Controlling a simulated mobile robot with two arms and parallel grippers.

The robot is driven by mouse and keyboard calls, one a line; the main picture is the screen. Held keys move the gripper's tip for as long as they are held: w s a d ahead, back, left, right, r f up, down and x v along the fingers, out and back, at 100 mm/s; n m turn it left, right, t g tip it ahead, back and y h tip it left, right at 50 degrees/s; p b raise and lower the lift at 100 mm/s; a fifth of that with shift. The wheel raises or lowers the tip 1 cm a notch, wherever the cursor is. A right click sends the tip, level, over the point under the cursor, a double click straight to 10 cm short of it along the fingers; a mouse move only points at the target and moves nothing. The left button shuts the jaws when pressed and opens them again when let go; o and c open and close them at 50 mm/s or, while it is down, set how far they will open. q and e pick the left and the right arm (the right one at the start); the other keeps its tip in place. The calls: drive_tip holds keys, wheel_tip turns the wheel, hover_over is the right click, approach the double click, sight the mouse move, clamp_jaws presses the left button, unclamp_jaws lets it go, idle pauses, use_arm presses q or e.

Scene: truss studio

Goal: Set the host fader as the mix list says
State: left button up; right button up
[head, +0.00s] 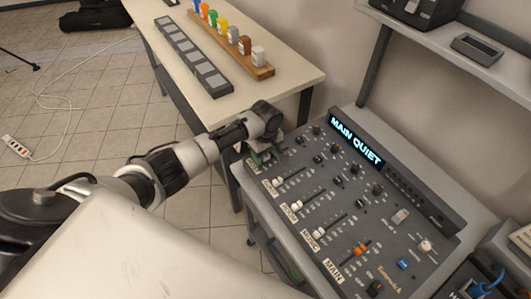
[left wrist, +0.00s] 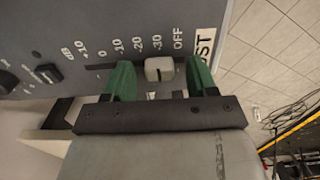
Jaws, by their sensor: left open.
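The grey mixing console (head: 345,200) lies on a desk at the right, with a lit display (head: 356,140) reading "MAIN QUIET". My left gripper (head: 260,158) is over its far-left channel and hides most of that fader. In the left wrist view, the open green fingers (left wrist: 158,64) stand on either side of the light grey fader cap (left wrist: 159,69), with gaps between. The cap sits at about the -30 mark. The label beside it (left wrist: 205,42) is partly cut off and ends in "ST". No mix list can be read. My right gripper is not in view.
Other faders stand nearby, including the orange MAIN fader (head: 361,249) and white caps (head: 297,205). A side table (head: 285,78) behind holds coloured items in a wooden rack (head: 245,62) and a dark strip of pads (head: 193,55). A shelf (head: 460,50) overhangs the console's back.

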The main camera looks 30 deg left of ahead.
use_arm(q)
drive_tip(key=shift+r, duration=0.1)
wheel_tip(320, 180, up, 11)
drive_tip(key=b, duration=0.1)
idle(0.3)
drive_tip(key=shift+f, duration=0.25)
